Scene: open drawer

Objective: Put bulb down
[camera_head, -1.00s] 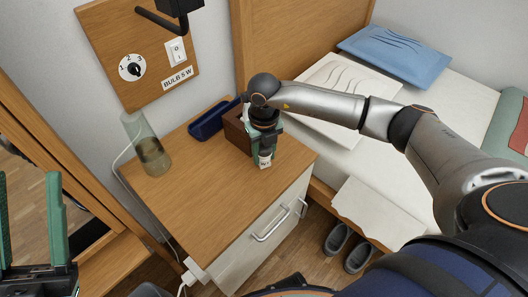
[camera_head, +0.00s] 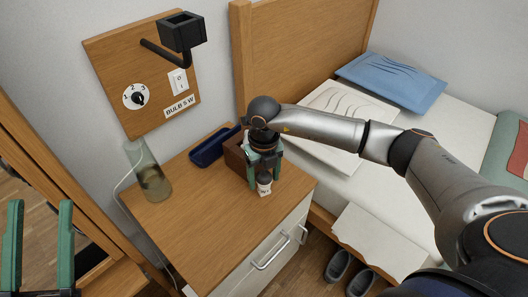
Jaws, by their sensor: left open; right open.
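My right gripper (camera_head: 264,176) points down over the wooden top of the bedside cabinet (camera_head: 195,225), its green fingers apart. My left gripper (camera_head: 40,240) is open and empty at the lower left, away from the cabinet.
A brown box (camera_head: 236,158) and a blue tray (camera_head: 208,150) stand behind the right gripper. A glass cylinder (camera_head: 148,172) stands at the left. A wall panel (camera_head: 115,62) carries a dial, switch and black holder (camera_head: 182,32). The cabinet's middle is clear.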

